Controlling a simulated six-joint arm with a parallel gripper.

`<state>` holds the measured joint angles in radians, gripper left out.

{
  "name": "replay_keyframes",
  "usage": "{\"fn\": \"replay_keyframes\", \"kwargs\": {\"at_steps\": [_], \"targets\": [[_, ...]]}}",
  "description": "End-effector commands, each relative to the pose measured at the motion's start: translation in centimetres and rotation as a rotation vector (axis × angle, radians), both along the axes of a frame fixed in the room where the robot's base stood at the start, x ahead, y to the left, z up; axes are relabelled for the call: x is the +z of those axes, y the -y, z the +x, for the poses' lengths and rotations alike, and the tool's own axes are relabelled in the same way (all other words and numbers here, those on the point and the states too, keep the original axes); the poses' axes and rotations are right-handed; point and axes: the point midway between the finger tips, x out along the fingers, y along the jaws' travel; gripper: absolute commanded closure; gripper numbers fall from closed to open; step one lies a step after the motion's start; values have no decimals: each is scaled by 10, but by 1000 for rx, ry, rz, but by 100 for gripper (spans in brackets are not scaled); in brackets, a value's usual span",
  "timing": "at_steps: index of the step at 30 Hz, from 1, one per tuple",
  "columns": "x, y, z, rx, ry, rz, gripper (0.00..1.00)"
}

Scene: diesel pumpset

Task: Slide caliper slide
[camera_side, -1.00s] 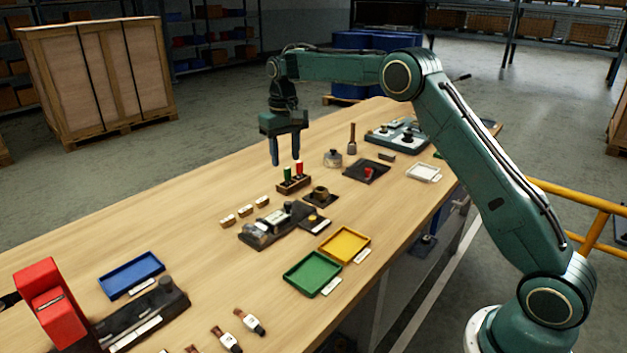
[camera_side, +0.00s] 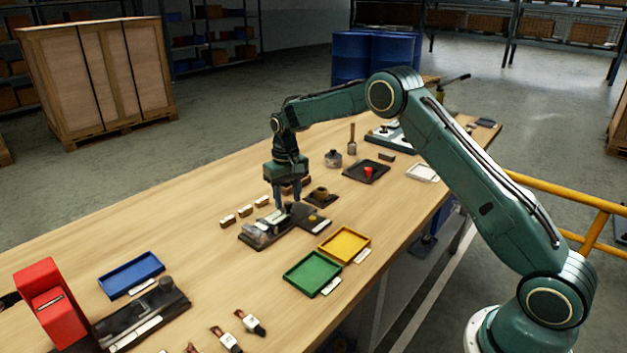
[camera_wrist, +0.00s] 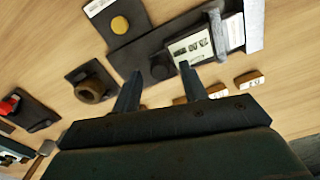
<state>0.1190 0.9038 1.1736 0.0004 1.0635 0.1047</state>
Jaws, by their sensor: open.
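The caliper fixture (camera_side: 262,233) is a dark plate with metal parts on the wooden bench, left of the yellow tray. In the wrist view it shows as a dark base (camera_wrist: 148,45) with a light scale plate, a grey metal jaw piece (camera_wrist: 229,32) and a round black knob (camera_wrist: 162,66). I take the piece with the scale for the caliper slide (camera_wrist: 190,47). My gripper (camera_side: 287,208) points down just over the fixture's back edge. In the wrist view its two fingers (camera_wrist: 158,86) are apart with nothing between them, near the knob and scale. Contact cannot be told.
A green tray (camera_side: 312,273) and a yellow tray (camera_side: 345,244) lie in front of the fixture. Several small labelled blocks (camera_side: 245,211) lie to its left. Open bench lies at left.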

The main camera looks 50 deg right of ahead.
Motion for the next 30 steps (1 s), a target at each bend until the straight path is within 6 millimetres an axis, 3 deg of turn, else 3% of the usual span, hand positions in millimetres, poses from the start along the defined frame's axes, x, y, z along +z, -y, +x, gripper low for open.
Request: {"fn": "replay_keyframes", "kwargs": {"at_steps": [12, 13, 19, 25, 30], "targets": [[-8, 0, 0, 0, -1, 0, 57], [-8, 0, 0, 0, -1, 0, 59], [-7, 0, 0, 0, -1, 0, 98], [-7, 1, 0, 0, 0, 0, 100], [-6, 20, 1, -3, 2, 0, 100]]}}
